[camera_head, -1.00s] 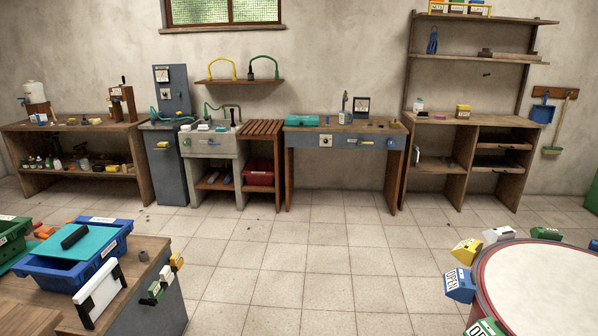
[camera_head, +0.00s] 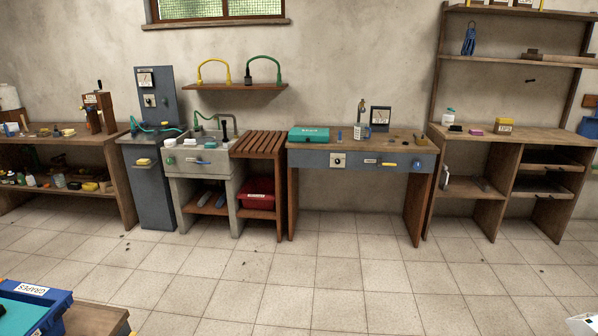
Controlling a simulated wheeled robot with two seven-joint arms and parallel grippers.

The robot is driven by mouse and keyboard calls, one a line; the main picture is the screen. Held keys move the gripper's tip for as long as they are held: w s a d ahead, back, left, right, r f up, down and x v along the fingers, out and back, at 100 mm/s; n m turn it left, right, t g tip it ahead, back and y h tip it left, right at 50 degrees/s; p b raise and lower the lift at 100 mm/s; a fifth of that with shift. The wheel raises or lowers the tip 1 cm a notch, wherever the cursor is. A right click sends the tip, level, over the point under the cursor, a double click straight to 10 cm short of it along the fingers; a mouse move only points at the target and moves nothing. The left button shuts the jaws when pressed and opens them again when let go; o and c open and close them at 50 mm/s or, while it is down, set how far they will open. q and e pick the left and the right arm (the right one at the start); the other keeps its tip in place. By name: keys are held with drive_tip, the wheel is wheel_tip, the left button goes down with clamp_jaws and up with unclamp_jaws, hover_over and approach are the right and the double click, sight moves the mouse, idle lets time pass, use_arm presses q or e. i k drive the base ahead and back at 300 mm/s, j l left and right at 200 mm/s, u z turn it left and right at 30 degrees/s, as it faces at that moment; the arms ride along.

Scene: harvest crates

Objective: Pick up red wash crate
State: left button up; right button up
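The red wash crate (camera_head: 257,194) sits on the low shelf under the slatted wooden rack (camera_head: 258,144), right of the sink (camera_head: 200,160). Its front faces me, and the rack's posts stand on either side of it. Its inside is in shadow and hard to make out. It is across the floor, well away from me.
A blue crate labelled grapes (camera_head: 38,301) stands on a table at the lower left. A grey-fronted workbench (camera_head: 360,160) stands right of the rack. A white object (camera_head: 583,324) shows at the lower right corner.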

sight(258, 192)
drive_tip(key=i, duration=3.65)
drive_tip(key=i+u, duration=0.2)
drive_tip(key=i, duration=0.2)
drive_tip(key=i+l+u, duration=0.15)
drive_tip(key=i, duration=0.25)
drive_tip(key=i+l+u, duration=0.2)
drive_tip(key=i, duration=0.15)
